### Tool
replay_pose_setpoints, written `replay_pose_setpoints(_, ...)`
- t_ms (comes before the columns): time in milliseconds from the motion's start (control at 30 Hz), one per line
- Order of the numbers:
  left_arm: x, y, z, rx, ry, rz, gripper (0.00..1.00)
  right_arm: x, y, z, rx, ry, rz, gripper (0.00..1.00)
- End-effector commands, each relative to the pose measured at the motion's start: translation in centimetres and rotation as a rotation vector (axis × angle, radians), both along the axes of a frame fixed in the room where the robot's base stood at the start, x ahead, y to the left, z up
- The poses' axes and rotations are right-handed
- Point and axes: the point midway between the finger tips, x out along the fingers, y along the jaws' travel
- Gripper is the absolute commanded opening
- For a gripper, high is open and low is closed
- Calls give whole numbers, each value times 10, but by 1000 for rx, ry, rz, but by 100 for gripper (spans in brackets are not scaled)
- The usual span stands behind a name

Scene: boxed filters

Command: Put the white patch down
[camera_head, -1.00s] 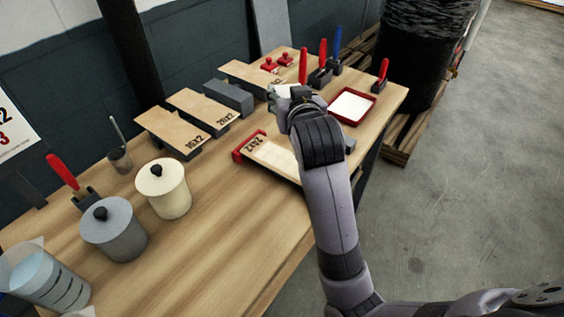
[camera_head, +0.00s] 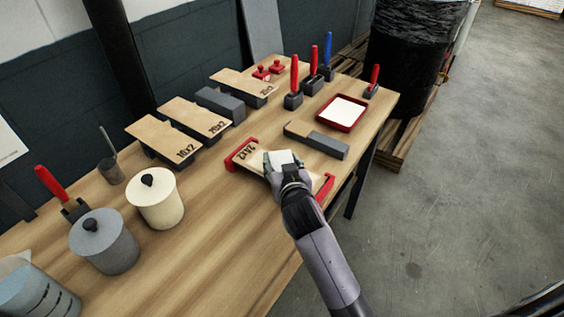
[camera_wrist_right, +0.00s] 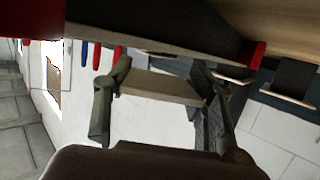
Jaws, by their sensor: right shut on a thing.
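My right gripper (camera_head: 278,164) is shut on a small pale block, which I take as the white patch (camera_head: 286,157). It is over the wooden board marked 24x2 (camera_head: 252,152), between the red end clamps. In the right wrist view the patch (camera_wrist_right: 160,89) shows as a flat pale piece between the two fingers (camera_wrist_right: 160,76). The board's edge (camera_wrist_right: 165,42) lies close by it there; I cannot tell whether patch and board touch. My left gripper is not in view.
A red tray (camera_head: 322,122) with a white inside stands behind, with a grey block (camera_head: 325,145) before it. Other boards (camera_head: 165,138) stand at the back left. A cream lidded pot (camera_head: 156,205) and a grey one (camera_head: 106,248) stand left. The front middle table is clear.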

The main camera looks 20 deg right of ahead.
Motion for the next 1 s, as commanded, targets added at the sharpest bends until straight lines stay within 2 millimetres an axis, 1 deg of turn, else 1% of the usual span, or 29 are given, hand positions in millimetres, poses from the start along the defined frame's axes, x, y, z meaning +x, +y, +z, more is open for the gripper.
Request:
replay_pose_setpoints(267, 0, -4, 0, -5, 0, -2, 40, 0, 0, -1, 0, -1, 0, 40)
replay_pose_setpoints(767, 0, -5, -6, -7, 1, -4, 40, -1, 0, -17, -1, 9, -1, 40)
replay_pose_setpoints(800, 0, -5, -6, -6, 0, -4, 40, -1, 0, -18, -2, 11, -1, 53)
replay_pose_setpoints(1000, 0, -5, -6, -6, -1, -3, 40, -2, 0, -20, -2, 16, 0, 67)
